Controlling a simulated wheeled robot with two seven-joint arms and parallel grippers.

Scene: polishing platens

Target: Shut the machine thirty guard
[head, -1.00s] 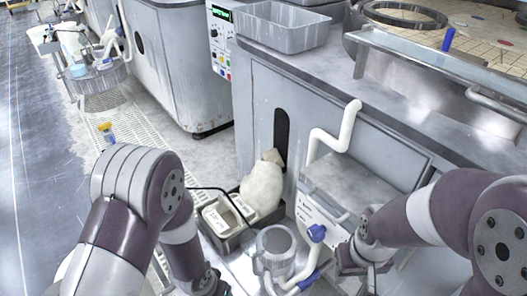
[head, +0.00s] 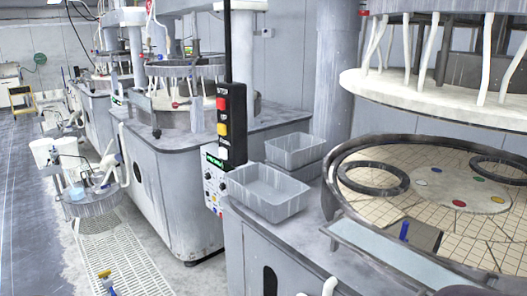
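A large machine fills the right side of the head view, with a round platen (head: 400,210) of pale tiles inside a dark rim. A long pale translucent panel (head: 385,253) lies along the platen's front edge and looks like a guard. Part of a grey handle (head: 490,291) shows below it at the lower right edge. I cannot read any machine number, so I cannot tell which one is thirty. Neither of my grippers is in view.
A white upper plate (head: 440,95) hangs above the platen. More machines stand behind. The floor aisle (head: 35,200) at left is clear.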

